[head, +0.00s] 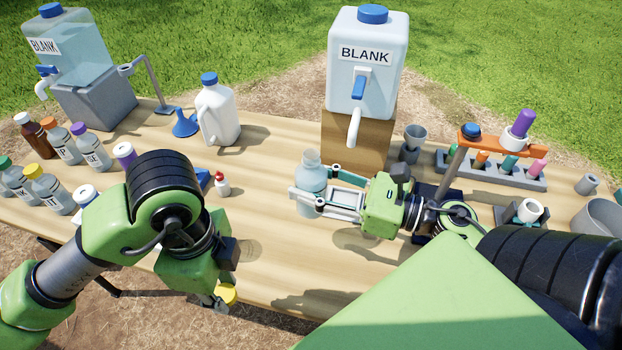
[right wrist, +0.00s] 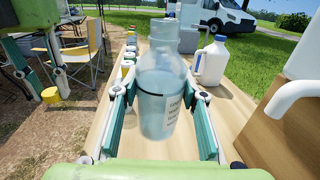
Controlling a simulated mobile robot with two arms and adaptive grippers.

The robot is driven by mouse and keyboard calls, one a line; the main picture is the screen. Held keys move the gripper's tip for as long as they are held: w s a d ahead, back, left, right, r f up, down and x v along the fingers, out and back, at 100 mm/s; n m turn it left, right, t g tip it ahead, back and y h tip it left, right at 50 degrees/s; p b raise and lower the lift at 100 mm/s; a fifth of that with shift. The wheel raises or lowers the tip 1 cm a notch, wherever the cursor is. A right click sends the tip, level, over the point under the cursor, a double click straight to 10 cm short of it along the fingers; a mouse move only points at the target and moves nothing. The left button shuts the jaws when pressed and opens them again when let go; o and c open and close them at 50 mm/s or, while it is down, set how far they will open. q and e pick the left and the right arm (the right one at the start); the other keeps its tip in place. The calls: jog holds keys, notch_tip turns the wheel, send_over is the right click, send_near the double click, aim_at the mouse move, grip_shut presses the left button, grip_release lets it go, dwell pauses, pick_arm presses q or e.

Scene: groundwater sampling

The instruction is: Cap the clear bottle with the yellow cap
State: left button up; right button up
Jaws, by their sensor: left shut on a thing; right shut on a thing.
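The clear bottle (head: 311,172) is uncapped and upright, with a bluish tint and a label that shows in the right wrist view (right wrist: 160,100). My right gripper (head: 312,196) is shut on its body, one finger on each side, also in the right wrist view (right wrist: 160,112). The yellow cap (head: 227,293) is at the tips of my left gripper (head: 222,298), near the table's front edge. In the right wrist view the cap (right wrist: 51,95) shows at the left, below the left gripper's fingers. The cap is apart from the bottle, to its left and nearer me in the head view.
A BLANK water container (head: 367,75) with a spout stands on a wooden block behind the bottle. Several capped bottles stand at the left. A white jug (head: 217,112), blue funnel (head: 185,124) and small red-capped dropper bottle (head: 222,184) stand mid-table. A marker rack (head: 500,175) is at right.

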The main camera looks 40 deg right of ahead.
jog(key=o, duration=0.8)
grip_shut()
pick_arm(q)
jog(key=shift+a, duration=0.1)
